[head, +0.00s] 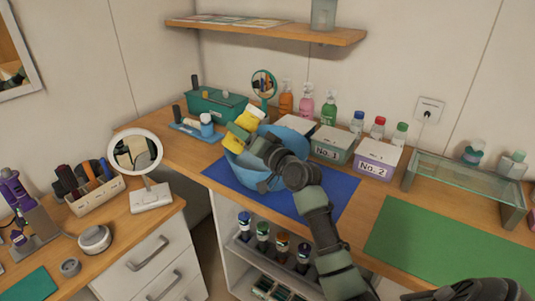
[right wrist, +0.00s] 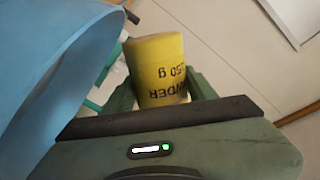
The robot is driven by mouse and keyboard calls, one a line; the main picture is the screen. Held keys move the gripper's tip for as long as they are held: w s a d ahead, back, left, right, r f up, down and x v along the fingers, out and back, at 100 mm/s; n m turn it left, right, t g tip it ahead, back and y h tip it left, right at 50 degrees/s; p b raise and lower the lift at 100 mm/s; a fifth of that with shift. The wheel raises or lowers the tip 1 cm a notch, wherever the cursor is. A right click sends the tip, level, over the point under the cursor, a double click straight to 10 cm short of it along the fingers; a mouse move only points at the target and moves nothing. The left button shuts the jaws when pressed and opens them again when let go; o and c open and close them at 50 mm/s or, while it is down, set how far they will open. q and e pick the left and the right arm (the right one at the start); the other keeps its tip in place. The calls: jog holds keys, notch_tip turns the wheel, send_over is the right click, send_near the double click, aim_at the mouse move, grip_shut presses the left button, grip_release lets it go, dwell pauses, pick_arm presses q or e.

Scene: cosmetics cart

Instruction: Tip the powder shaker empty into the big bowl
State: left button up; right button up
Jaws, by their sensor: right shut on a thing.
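The yellow powder shaker (head: 249,118) is tilted above the far left rim of the big blue bowl (head: 243,176). My right gripper (head: 240,131) is shut around the shaker's middle, and one finger hides part of it. In the right wrist view the shaker (right wrist: 158,65) sits between the green fingers, its printed label upside down. The bowl (right wrist: 45,60) fills the left side of that view. The bowl stands on a blue mat (head: 335,187), and my right arm covers much of it. Its inside and any powder are hidden. My left gripper is not in view.
A teal box (head: 216,106) is at the back left. A glass stand (head: 466,179) and a bare green mat (head: 440,240) are right.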

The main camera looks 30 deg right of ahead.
aim_at(235, 142)
jog(key=shift+f+n+b, duration=0.4)
jog(key=shift+f+n, duration=0.3)
jog(key=shift+n, duration=0.1)
jog(key=shift+a+r+n+p, duration=0.55)
jog(key=shift+r+n+p, duration=0.15)
jog(key=shift+r+p, duration=0.2)
jog(key=shift+a+f+n, duration=0.4)
jog(key=shift+f+n, duration=0.2)
jog(key=shift+n, duration=0.2)
jog(key=shift+a+r+n+p, duration=0.3)
jog(key=shift+r+n, duration=0.2)
jog(key=shift+n, duration=0.1)
jog(key=shift+s+a+r+n+p, duration=0.1)
jog(key=shift+a+r+n+p, duration=0.1)
jog(key=shift+n+p, duration=0.25)
jog(key=shift+a+f+n, duration=0.4)
jog(key=shift+f+n, duration=0.15)
jog(key=shift+n, duration=0.6)
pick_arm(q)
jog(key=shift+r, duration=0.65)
